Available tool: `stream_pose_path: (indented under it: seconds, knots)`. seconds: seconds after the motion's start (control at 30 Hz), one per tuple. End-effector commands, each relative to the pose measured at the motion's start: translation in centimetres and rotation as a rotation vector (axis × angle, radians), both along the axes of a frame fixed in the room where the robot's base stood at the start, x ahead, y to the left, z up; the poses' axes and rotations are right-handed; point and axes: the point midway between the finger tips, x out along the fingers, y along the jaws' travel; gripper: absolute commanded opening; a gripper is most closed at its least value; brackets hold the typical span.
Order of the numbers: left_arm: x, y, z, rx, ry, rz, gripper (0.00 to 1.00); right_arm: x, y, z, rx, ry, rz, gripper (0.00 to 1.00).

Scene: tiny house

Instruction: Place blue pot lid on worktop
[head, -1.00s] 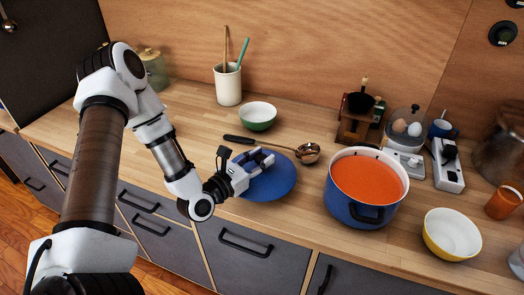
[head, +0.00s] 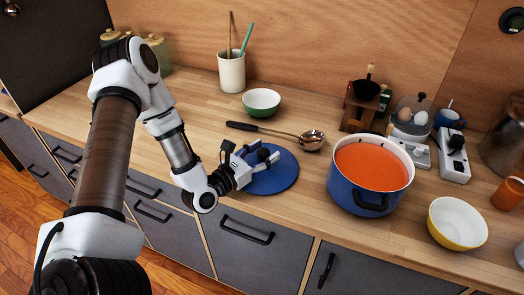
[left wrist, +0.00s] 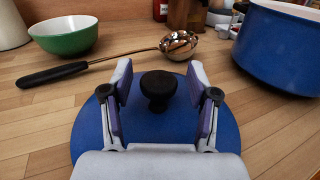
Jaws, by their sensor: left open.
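The blue pot lid (head: 282,178) lies flat on the wooden worktop (head: 190,118), left of the blue pot (head: 352,197), which is open and full of orange soup. In the left wrist view the lid (left wrist: 150,122) shows its round black knob (left wrist: 158,88) on top. My left gripper (head: 260,153) is over the lid. In the left wrist view its two fingers (left wrist: 158,100) are open, one on each side of the knob, with a visible gap on both sides. My right gripper is not in view.
A ladle (head: 310,140) lies behind the lid, with a green bowl (head: 262,101) and a utensil crock (head: 231,72) farther back. A yellow bowl (head: 456,226) stands right of the pot.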

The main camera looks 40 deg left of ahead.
Motion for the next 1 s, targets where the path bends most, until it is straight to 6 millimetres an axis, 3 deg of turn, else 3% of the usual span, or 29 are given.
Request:
stream_pose_path:
  seconds: [0.17, 0.43, 0.7, 1.0]
  knots:
    - [-0.7, 0.2, 0.2, -0.003, 0.002, 0.002, 0.60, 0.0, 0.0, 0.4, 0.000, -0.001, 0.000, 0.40]
    - [-6.2, 1.1, 0.4, -0.008, 0.000, 0.008, 0.60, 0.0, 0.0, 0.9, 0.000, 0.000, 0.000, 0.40]
    - [-10.8, 1.8, 0.5, -0.004, 0.002, 0.005, 0.60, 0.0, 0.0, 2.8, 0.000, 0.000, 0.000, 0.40]
    - [-11.9, 1.8, 0.2, 0.001, 0.000, 0.000, 0.60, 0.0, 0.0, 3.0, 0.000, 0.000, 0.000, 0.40]
